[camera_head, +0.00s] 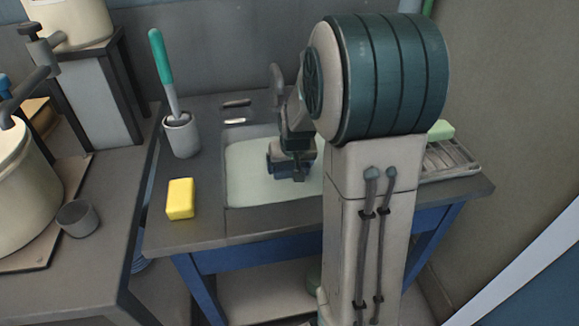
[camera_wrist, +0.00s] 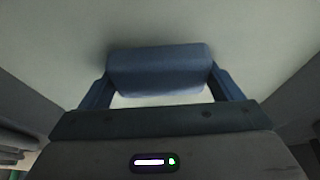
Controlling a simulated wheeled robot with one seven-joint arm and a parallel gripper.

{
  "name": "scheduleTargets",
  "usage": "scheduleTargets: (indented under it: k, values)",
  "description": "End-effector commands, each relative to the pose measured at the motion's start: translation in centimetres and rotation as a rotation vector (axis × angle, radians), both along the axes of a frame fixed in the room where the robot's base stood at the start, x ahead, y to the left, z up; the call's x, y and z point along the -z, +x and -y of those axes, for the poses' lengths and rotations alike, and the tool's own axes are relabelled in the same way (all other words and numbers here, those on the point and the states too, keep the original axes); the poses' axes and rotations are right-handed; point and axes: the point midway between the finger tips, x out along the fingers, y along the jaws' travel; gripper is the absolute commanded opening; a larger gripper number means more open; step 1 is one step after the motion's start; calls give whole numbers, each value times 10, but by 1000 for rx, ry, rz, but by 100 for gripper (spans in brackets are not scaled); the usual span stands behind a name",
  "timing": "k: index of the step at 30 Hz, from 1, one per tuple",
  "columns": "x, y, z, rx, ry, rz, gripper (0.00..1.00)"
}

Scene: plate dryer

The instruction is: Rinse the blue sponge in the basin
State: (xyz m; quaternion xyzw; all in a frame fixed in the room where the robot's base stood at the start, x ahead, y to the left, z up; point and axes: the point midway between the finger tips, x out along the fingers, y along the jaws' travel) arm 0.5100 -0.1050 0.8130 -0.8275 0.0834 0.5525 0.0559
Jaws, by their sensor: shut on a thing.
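The blue sponge (camera_wrist: 160,68) is between the two fingers of my gripper (camera_wrist: 160,85) in the wrist view, with a finger against each end. My gripper (camera_head: 292,172) is shut on it. In the head view my gripper points down inside the basin (camera_head: 240,203), over its pale bottom or water. The sponge is mostly hidden there by my gripper and arm. The pale surface fills the background of the wrist view, and I cannot tell whether the sponge touches it.
A yellow sponge (camera_head: 180,199) lies left of the basin. A cup (camera_head: 181,136) holding a green-handled brush (camera_head: 161,60) stands behind it. A pale green block (camera_head: 440,130) and a ridged tray (camera_head: 450,160) are at the right. A pot (camera_head: 25,190) and small cup (camera_head: 77,218) are at far left.

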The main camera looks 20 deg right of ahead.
Motion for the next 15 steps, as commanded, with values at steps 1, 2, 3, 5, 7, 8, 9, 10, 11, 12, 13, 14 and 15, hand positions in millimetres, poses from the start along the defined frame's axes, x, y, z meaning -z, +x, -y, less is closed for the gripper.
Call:
scheduleTargets:
  k: [1, 2, 3, 5, 7, 8, 9, 10, 11, 12, 13, 14, 15]
  values:
    - [-8, 0, 0, 0, 0, 1, 63]
    - [-11, 0, 0, 0, 0, 1, 63]
    - [-15, 0, 0, 0, 0, 1, 63]
    - [-20, 0, 0, 0, 0, 1, 63]
    - [-26, 0, 0, 0, 0, 1, 63]
    - [-29, 0, 0, 0, 0, 1, 63]
    - [-33, 0, 0, 0, 0, 1, 63]
    - [-35, 0, 0, 0, 0, 1, 63]
    - [-38, 0, 0, 0, 0, 1, 63]
    - [-42, 0, 0, 0, 0, 1, 63]
    - [-45, 0, 0, 0, 0, 1, 63]
    - [-47, 0, 0, 0, 0, 1, 63]
    - [-51, 0, 0, 0, 0, 2, 63]
